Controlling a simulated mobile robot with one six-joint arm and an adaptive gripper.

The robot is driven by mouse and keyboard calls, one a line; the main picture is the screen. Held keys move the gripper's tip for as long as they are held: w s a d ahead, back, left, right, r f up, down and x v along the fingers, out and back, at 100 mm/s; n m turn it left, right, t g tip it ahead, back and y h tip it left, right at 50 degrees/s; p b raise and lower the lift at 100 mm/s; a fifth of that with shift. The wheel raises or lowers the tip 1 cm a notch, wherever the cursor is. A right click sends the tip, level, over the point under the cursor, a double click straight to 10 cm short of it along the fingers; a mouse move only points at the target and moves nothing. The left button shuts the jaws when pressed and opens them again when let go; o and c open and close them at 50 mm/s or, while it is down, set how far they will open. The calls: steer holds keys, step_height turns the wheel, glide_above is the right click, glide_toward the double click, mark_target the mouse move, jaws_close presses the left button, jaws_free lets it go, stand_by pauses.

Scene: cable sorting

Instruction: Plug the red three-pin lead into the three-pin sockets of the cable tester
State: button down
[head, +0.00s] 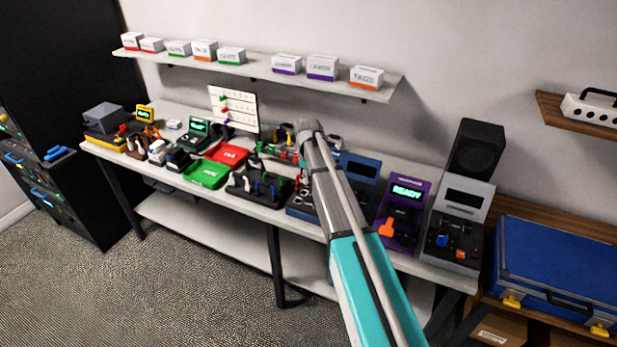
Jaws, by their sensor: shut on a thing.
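My arm crosses the middle of the head view and reaches over the bench. Its far end hides part of the bench, and I cannot make out my gripper or anything in it. I cannot pick out the red three-pin lead. Several tester-like units stand on the bench: a purple one (395,215) with a lit READY screen and an orange part on its front, a grey one (461,206) with a dark screen, and a blue one (362,170) partly behind my arm. Which one has the three-pin sockets is too small to tell.
A red tray (228,152) and a green tray (206,174) lie left of my arm, beside a dark rack (247,189) with cables. A shelf (262,74) with several labelled boxes hangs above. A black speaker (477,148) and a blue case (556,262) are at right.

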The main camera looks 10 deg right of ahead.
steer(key=shift+f+b, duration=1.5)
steer(key=shift+f, duration=0.25)
steer(key=shift+f+b, duration=0.85)
steer(key=shift+f, duration=0.05)
stand_by(1.9)
steer(key=c, duration=0.5)
jaws_free()
steer(key=o, duration=0.5)
steer(key=shift+r, duration=0.15)
steer(key=shift+r+p, duration=3.9)
steer(key=shift+p, duration=0.15)
